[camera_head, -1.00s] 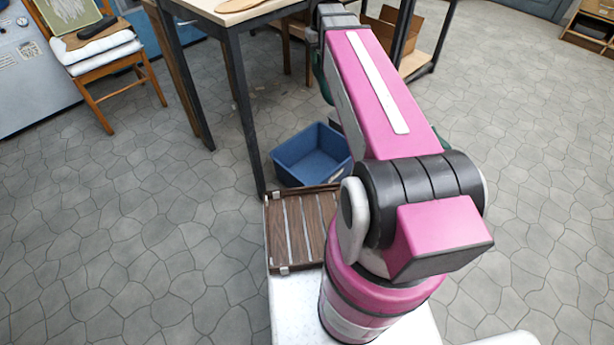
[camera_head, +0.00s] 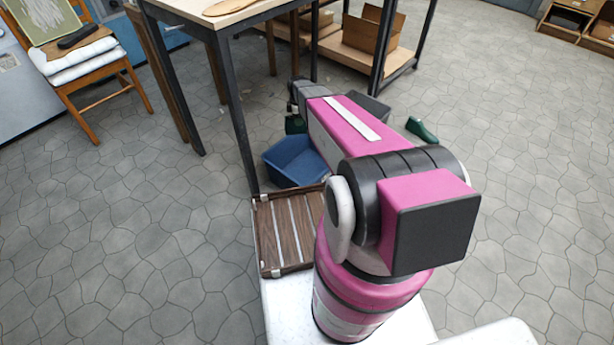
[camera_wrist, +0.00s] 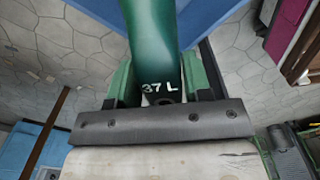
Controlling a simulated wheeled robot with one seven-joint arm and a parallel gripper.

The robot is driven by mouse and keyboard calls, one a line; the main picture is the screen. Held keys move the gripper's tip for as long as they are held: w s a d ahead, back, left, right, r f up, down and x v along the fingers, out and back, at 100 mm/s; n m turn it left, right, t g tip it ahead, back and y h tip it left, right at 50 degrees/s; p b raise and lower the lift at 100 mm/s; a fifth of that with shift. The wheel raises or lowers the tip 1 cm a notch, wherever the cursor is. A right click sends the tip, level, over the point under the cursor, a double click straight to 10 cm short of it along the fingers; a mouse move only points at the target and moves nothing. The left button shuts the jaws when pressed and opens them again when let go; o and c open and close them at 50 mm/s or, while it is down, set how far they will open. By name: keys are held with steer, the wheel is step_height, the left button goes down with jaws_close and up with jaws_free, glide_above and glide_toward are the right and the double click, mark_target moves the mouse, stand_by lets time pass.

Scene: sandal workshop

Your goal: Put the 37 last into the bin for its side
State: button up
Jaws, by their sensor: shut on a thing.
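A green last (camera_wrist: 152,35) marked "37 L" in white is held upright in the wrist view. My gripper (camera_wrist: 158,78) is shut on it, with one green finger on each side of its lower end. In the head view a green shape (camera_head: 295,124) shows at the far end of my arm, left of the links; most of the gripper is hidden there. A blue bin (camera_head: 287,163) stands on the floor below and just in front of it. I see no side mark on the bin. A blue surface (camera_wrist: 205,12) lies behind the last in the wrist view.
Another green last-like shape (camera_head: 421,129) lies on the floor right of my arm, near a dark grey box (camera_head: 372,107). A table (camera_head: 225,22) stands at left, its black leg near the bin. A shelf with a cardboard box (camera_head: 372,33) stands behind. Open floor lies right.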

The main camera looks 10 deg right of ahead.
step_height(320, 180, down, 24)
steer(key=s+n, duration=0.2)
steer(key=n, duration=0.6)
steer(key=shift+s+r, duration=0.15)
steer(key=shift+r, duration=0.1)
step_height(320, 180, down, 10)
steer(key=shift+r, duration=0.1)
steer(key=o, duration=0.9)
steer(key=shift+f, duration=0.2)
steer(key=shift+r, duration=0.1)
step_height(320, 180, up, 12)
steer(key=s+r+m, duration=0.7)
steer(key=r+m, duration=0.1)
steer(key=r, duration=0.4)
steer(key=s+r+m, duration=0.7)
steer(key=r+m, duration=0.1)
steer(key=r, duration=0.3)
steer(key=s+r+m, duration=0.7)
steer(key=r+m, duration=0.2)
steer(key=r, duration=0.3)
steer(key=shift+s+r, duration=0.2)
steer(key=shift+r, duration=0.1)
